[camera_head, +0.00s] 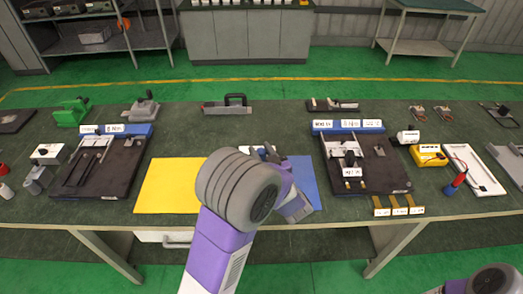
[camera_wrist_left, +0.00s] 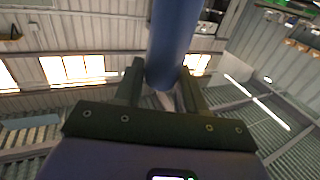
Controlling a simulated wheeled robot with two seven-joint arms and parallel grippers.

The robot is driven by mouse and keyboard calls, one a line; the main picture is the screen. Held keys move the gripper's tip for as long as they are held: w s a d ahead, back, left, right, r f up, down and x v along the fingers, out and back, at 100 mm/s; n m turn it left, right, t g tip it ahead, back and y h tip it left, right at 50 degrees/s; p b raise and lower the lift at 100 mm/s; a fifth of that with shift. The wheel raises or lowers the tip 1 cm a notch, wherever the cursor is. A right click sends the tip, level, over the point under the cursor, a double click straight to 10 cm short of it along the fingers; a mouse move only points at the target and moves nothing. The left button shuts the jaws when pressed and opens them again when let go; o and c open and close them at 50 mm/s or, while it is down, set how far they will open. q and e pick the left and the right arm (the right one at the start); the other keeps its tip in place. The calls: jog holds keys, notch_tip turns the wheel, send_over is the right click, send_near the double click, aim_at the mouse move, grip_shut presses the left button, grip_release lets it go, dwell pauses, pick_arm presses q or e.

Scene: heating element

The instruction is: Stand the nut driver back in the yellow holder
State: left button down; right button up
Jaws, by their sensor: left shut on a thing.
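In the left wrist view a thick blue cylinder (camera_wrist_left: 174,40), which looks like the nut driver's handle, sits between the two dark fingers of my left gripper (camera_wrist_left: 162,72). The gripper is shut on it. In the head view my left arm reaches up over the bench's middle, and its grey wrist hides most of the gripper and the held tool. A yellow block (camera_head: 430,155), which seems to be the yellow holder, stands on the right of the bench, well apart from my left gripper. My right gripper is out of view.
A yellow mat (camera_head: 165,190) and a blue mat (camera_head: 308,180) lie around the left wrist. Dark fixture boards (camera_head: 120,165) flank them. A red and blue tool (camera_head: 455,184) and a white tray (camera_head: 484,178) lie near the yellow block. Labelled brackets (camera_head: 398,207) line the front edge.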

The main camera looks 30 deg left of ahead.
pick_arm(q)
jog(key=shift+f+b, duration=0.9)
jog(key=shift+f, duration=0.55)
jog(key=shift+p, duration=0.4)
dwell(0.6)
jog(key=shift+f+b, duration=2.3)
jog(key=shift+f, duration=0.8)
jog(key=c, duration=0.6)
grip_release()
jog(key=shift+d, duration=0.1)
jog(key=v, duration=0.7)
jog(key=shift+s+d+p, duration=0.15)
jog(key=shift+s+p, duration=0.05)
jog(key=shift+p, duration=0.2)
